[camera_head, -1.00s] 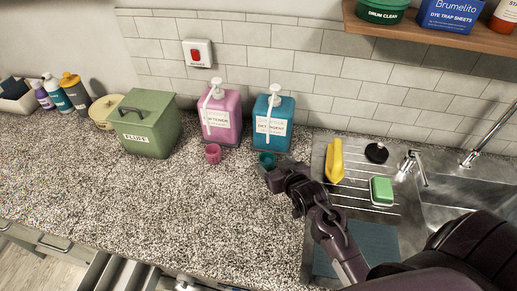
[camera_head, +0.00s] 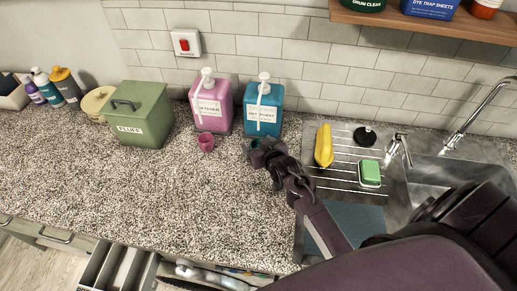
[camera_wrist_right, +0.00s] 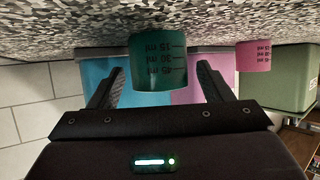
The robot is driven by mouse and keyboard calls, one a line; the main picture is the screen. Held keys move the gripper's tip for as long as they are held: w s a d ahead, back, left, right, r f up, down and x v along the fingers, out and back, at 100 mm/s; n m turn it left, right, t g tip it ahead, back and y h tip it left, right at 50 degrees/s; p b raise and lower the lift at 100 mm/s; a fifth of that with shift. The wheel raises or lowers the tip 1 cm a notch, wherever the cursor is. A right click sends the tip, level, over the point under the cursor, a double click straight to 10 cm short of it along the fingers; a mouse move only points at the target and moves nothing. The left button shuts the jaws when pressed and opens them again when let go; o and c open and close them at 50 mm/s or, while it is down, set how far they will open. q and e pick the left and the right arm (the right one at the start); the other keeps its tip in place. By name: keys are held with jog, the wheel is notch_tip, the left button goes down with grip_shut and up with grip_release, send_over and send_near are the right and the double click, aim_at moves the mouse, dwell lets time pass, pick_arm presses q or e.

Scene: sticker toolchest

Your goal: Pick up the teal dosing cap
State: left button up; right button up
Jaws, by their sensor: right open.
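The teal dosing cap (camera_wrist_right: 158,62) stands on the speckled counter in front of the teal detergent bottle, with ml marks on its side. The right wrist view is upside down. In the head view only a small part of the cap (camera_head: 255,143) shows, since my right gripper (camera_head: 263,153) covers most of it. My right gripper (camera_wrist_right: 159,78) is open, with one finger on each side of the cap in the wrist view. I cannot tell whether either finger touches it. My left gripper is not in view.
A pink cap (camera_head: 206,142) stands to the left, before the pink bottle (camera_head: 211,107). The teal bottle (camera_head: 263,112) stands close behind. A green box (camera_head: 140,115) is further left. The sink rack on the right holds a yellow bottle (camera_head: 324,146) and a green sponge (camera_head: 370,172). The front counter is clear.

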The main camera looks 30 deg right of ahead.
jog(key=c, duration=1)
jog(key=shift+c, duration=0.2)
